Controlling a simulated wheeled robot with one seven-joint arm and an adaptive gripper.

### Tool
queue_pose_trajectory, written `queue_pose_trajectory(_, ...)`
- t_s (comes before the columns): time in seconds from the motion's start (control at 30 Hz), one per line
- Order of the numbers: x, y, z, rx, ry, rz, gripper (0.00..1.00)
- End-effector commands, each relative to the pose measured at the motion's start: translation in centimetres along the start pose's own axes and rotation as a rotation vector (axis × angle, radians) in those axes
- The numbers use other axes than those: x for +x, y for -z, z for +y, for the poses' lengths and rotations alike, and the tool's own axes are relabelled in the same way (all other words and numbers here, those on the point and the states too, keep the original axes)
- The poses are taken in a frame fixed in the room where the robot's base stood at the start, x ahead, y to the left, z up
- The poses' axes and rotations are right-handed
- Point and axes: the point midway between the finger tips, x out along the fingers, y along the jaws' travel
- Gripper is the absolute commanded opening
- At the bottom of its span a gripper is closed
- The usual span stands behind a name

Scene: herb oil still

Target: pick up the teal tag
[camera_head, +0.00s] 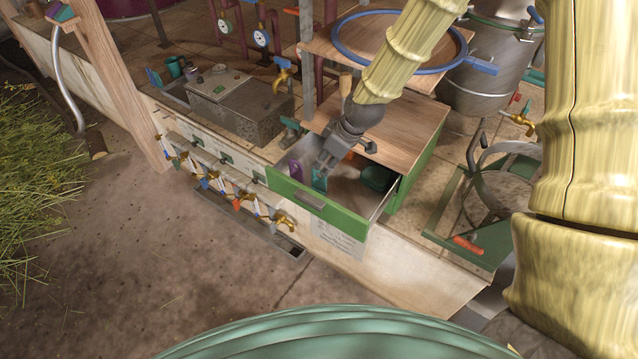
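A small teal piece (319,180), which looks like the teal tag, stands in the open green-fronted drawer (318,204), close behind the front panel. My gripper (325,165) reaches down into the drawer from above, with its fingertips right at the teal piece. The fingers partly cover it. I cannot tell whether they touch it or how far apart they are.
A purple piece (295,168) and a dark green object (378,178) also lie in the drawer. The wooden cabinet top (412,125) is just above and behind it. Brass taps (284,220) line the ledge below. A grey metal box (240,105) stands left.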

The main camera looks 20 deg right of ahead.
Motion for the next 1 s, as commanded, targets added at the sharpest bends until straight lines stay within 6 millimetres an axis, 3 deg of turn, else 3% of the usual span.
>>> queue_pose_trajectory(0.3,3.4,0.2,-0.2,-0.004,0.002,-0.001,0.3)
queue_pose_trajectory(0.67,4.8,0.0,-0.1,-0.001,0.002,-0.001,0.3)
queue_pose_trajectory(1.0,7.9,-0.4,-0.2,0.0,0.002,-0.001,0.3)
